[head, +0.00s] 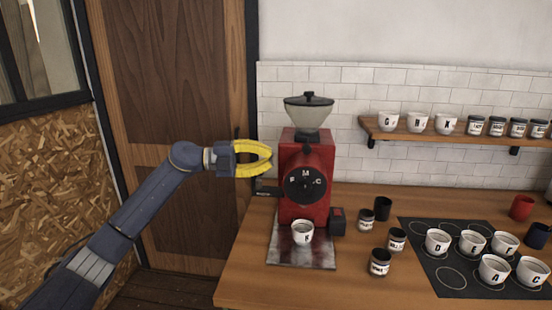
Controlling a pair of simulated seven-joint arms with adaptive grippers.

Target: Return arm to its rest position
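My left arm reaches in from the lower left, and its gripper (268,158) with yellow fingers points right. The fingers are apart with nothing between them. The gripper is level with the upper body of a red grinder (315,208), just left of it in the picture; whether they touch is hard to tell. The grinder has a clear hopper (308,113) with a dark lid and a black dial (305,185) with letters. My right gripper is out of view.
A white cup marked K (302,232) stands on the metal tray (300,257) under the grinder. Dark jars (380,262) and a black cup (382,208) stand to the right. Lettered white cups stand on a black mat (420,235). A shelf (400,137) holds cups and jars.

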